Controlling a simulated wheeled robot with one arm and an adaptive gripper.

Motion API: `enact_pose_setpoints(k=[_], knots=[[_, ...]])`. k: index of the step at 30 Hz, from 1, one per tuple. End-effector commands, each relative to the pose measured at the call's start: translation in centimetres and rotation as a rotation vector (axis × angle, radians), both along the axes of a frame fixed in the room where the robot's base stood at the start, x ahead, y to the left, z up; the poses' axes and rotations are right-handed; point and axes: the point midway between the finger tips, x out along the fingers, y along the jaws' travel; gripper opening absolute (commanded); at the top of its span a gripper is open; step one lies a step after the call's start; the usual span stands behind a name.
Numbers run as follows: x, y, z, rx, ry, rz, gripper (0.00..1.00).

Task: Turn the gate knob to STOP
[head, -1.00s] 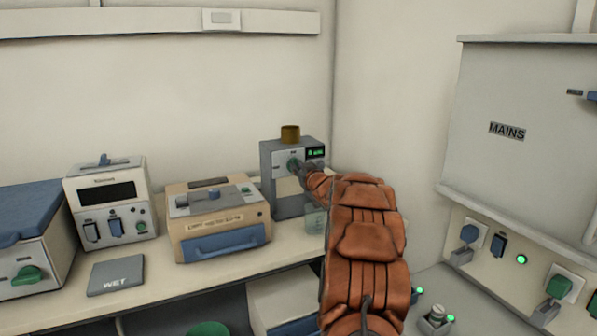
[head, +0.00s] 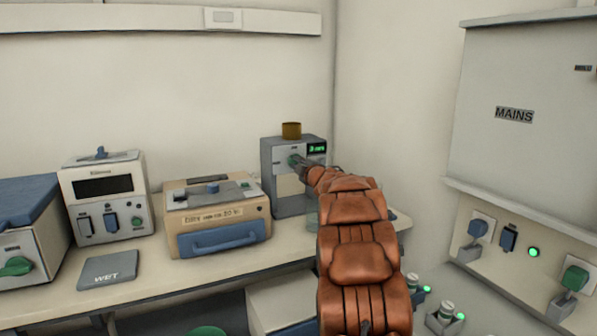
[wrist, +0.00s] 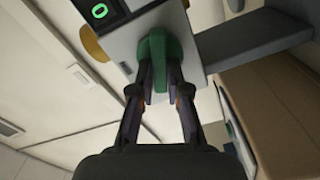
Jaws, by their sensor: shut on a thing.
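The green gate knob (wrist: 157,50) is on the front of a grey device (head: 281,184) with a small lit green display (head: 317,148) and a brass-coloured cup on top. In the wrist view my gripper (wrist: 162,72) is shut on the knob, one finger on each side. In the head view the gripper (head: 299,166) reaches the device's upper front, and the knob is only partly visible beside it. The STOP mark and the knob's exact setting cannot be read.
A beige box with a blue handle (head: 222,242) stands left of the device, and a white instrument (head: 105,198) farther left. A grey WET pad (head: 108,269) lies in front. A glass beaker stands by the device, partly behind my arm. The MAINS panel (head: 519,125) is at right.

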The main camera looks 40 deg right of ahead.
Motion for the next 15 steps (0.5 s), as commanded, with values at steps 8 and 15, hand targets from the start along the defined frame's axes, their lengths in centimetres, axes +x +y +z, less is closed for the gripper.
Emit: enact_pose_setpoints(k=[8,15], knots=[[-0.02,0.01,-0.28,-0.212,0.071,-0.002,0.00],[-0.07,-0.05,-0.34,-0.329,0.114,-0.002,0.00]])
